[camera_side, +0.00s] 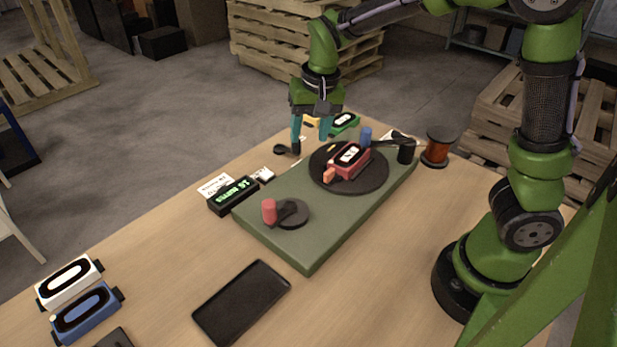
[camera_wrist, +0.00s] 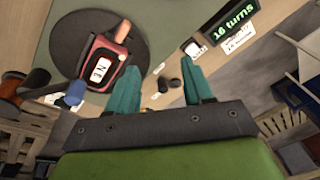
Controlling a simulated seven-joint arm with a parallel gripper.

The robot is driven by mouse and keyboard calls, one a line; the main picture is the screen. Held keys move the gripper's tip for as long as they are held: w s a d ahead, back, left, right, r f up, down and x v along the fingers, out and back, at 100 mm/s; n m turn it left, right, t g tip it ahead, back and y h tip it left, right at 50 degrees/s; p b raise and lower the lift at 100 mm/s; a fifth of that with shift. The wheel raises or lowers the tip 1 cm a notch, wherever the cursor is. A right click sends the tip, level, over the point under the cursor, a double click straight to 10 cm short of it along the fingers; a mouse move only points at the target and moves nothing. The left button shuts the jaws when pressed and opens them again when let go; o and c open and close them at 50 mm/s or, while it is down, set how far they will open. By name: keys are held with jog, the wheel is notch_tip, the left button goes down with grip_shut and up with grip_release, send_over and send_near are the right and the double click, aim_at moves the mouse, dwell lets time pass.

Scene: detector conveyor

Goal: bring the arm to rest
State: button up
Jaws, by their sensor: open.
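My gripper (camera_side: 311,128) is open and empty, held above the far edge of the green board (camera_side: 320,239). Its two teal fingers (camera_wrist: 165,88) point away from the wrist in the wrist view, with nothing between them. A red device (camera_side: 347,162) with a white label lies on the black round turntable (camera_side: 374,183) of the board, to the right of my gripper in the side view. The red device also shows left of the fingers in the wrist view (camera_wrist: 104,64).
A crank with a red knob (camera_side: 269,211) is on the board's near end. A display (camera_side: 233,195) reads "16 turns". A copper-coloured spool (camera_side: 436,149), a black tray (camera_side: 242,302), a white device (camera_side: 69,282) and a blue device (camera_side: 87,312) are on the table. Pallets stand behind.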

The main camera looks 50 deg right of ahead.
jog(key=s+r+n+t+y, duration=0.1)
jog(key=s+r, duration=0.3)
jog(key=s, duration=0.4)
jog(key=s+a+r+n+t, duration=0.1)
jog(key=s+r+t, duration=0.3)
jog(key=s, duration=0.4)
jog(key=shift+s+r+n+y, duration=0.2)
jog(key=shift+n+y, duration=0.2)
jog(key=shift+n, duration=0.2)
